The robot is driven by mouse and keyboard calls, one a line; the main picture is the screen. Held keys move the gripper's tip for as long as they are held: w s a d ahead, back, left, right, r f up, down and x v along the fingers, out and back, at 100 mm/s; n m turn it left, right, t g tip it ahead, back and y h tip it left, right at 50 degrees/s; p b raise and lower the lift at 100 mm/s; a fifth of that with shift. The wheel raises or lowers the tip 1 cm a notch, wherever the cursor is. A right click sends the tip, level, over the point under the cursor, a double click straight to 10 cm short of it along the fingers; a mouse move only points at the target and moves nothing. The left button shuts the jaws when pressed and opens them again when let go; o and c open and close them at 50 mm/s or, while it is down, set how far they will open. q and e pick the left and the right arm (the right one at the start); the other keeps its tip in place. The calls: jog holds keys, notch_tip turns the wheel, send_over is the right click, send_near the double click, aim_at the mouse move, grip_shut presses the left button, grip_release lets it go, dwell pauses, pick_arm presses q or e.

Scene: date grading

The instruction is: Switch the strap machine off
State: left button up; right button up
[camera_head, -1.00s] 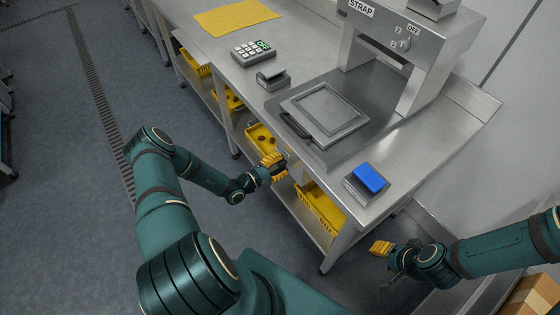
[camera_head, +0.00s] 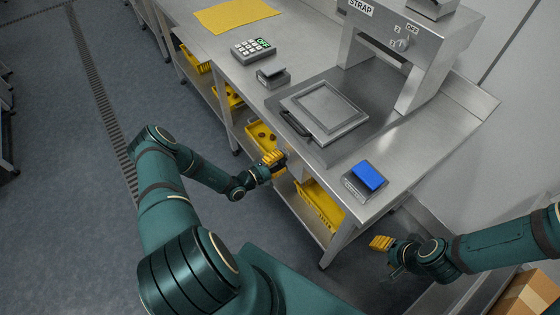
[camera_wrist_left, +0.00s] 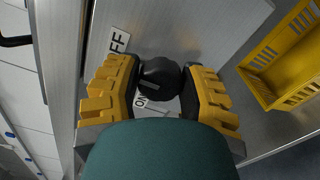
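The strap machine (camera_head: 440,42) is a grey metal arch on the steel bench, labelled STRAP, with a small dial and an OFF mark on its face. In the left wrist view, a black knob (camera_wrist_left: 159,79) with a short pale line sits on a metal panel with OFF and ON labels. My left gripper (camera_head: 273,159) is low at the bench's front edge. Its yellow fingers (camera_wrist_left: 159,92) stand on either side of the knob; whether they press on it cannot be told. My right gripper (camera_head: 381,243) is off the bench's near right corner, apart from everything.
On the bench are a keypad (camera_head: 252,51), a small grey device (camera_head: 272,77), a framed plate (camera_head: 326,110), a block with a blue top (camera_head: 368,177) and a yellow mat (camera_head: 236,15). Yellow crates (camera_wrist_left: 288,62) stand on the shelf below. Floor at left is clear.

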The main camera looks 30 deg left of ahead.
pick_arm(q)
jog(key=o, duration=0.3)
jog(key=shift+d, duration=0.1)
jog(key=shift+o, duration=0.2)
jog(key=shift+s, duration=0.1)
jog(key=v, duration=1.1)
jog(key=shift+s+a, duration=0.2)
jog(key=shift+s, duration=0.15)
